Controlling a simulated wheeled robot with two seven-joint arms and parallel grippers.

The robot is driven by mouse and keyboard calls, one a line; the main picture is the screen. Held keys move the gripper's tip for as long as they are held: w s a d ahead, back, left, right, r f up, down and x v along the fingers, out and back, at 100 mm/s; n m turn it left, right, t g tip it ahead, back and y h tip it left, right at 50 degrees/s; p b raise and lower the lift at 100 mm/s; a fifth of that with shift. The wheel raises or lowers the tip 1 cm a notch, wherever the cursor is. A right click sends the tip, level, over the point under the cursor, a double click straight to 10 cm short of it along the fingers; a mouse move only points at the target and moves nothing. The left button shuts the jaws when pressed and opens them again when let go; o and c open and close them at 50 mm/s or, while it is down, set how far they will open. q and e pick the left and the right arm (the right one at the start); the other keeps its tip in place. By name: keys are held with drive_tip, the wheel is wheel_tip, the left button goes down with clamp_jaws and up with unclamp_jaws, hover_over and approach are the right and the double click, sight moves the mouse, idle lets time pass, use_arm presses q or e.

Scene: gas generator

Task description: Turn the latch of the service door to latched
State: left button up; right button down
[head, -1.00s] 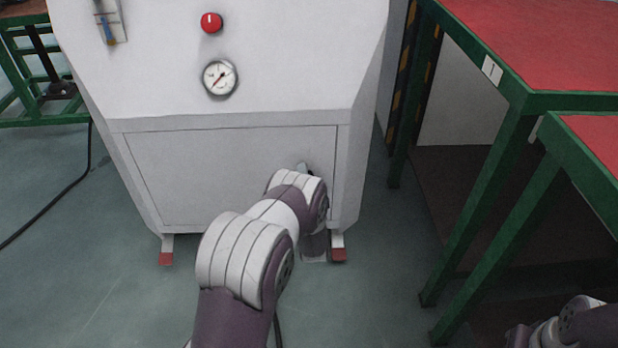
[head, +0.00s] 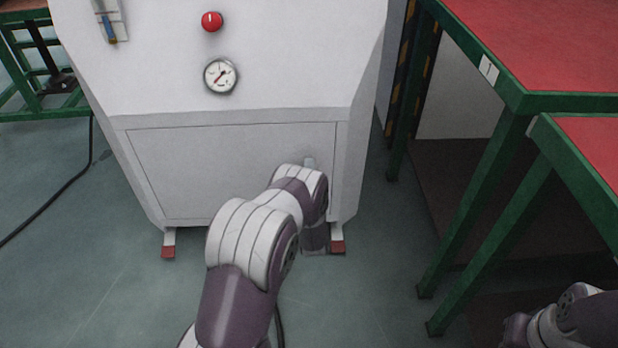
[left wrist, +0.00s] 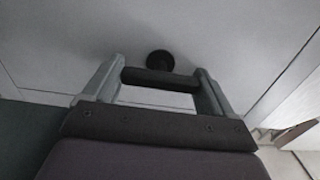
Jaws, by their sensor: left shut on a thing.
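The service door (head: 220,170) is the flat light panel low on the white generator cabinet, and it sits flush in its frame. Its latch is hidden behind my left arm in the head view. In the left wrist view the latch (left wrist: 160,80) is a dark bar beside a round black hub on the door face. My left gripper (left wrist: 158,82) is shut on this bar, one grey finger at each end. My right gripper is out of view.
A red knob (head: 211,21) and a round gauge (head: 220,75) sit above the door. Green-framed tables with red tops (head: 560,50) stand close on the right. A black cable (head: 60,195) lies on the floor at left. The floor in front of the cabinet is clear.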

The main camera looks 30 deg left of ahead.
use_arm(q)
drive_tip(key=o, duration=1.3)
drive_tip(key=shift+s+d, duration=0.1)
drive_tip(key=shift+s, duration=0.05)
drive_tip(key=p+v, duration=0.5)
drive_tip(key=v, duration=0.7)
drive_tip(key=shift+s, duration=0.2)
